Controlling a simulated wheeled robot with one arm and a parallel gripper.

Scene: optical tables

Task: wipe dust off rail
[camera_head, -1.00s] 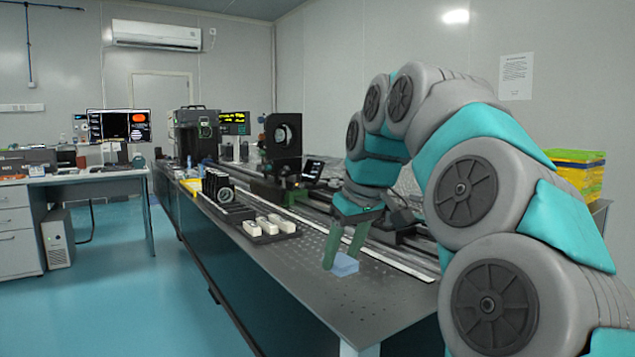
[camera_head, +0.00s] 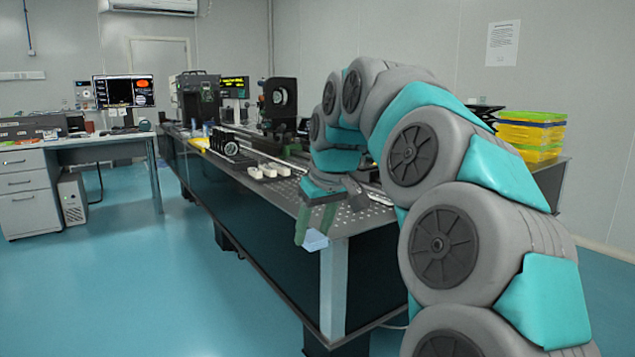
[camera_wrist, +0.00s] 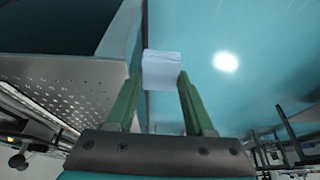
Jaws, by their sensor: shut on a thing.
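A pale blue block-shaped wiper (camera_head: 315,240) is between the green fingers of my gripper (camera_head: 311,232). It also shows in the wrist view (camera_wrist: 161,70), where both fingers press its sides. My gripper hangs by the near corner of the optical table (camera_head: 350,222). In the wrist view, the block is over the floor, just outside the table edge. A long pale rail (camera_head: 379,196) runs lengthwise along the table, partly hidden by my arm. I cannot make out dust on it.
White blocks (camera_head: 268,171) and a row of dark mounts with a round dial (camera_head: 231,149) stand along the table's left edge. Yellow trays (camera_head: 530,135) are stacked at the right. A desk (camera_head: 100,146) stands at the left, with clear blue floor (camera_head: 170,270) between.

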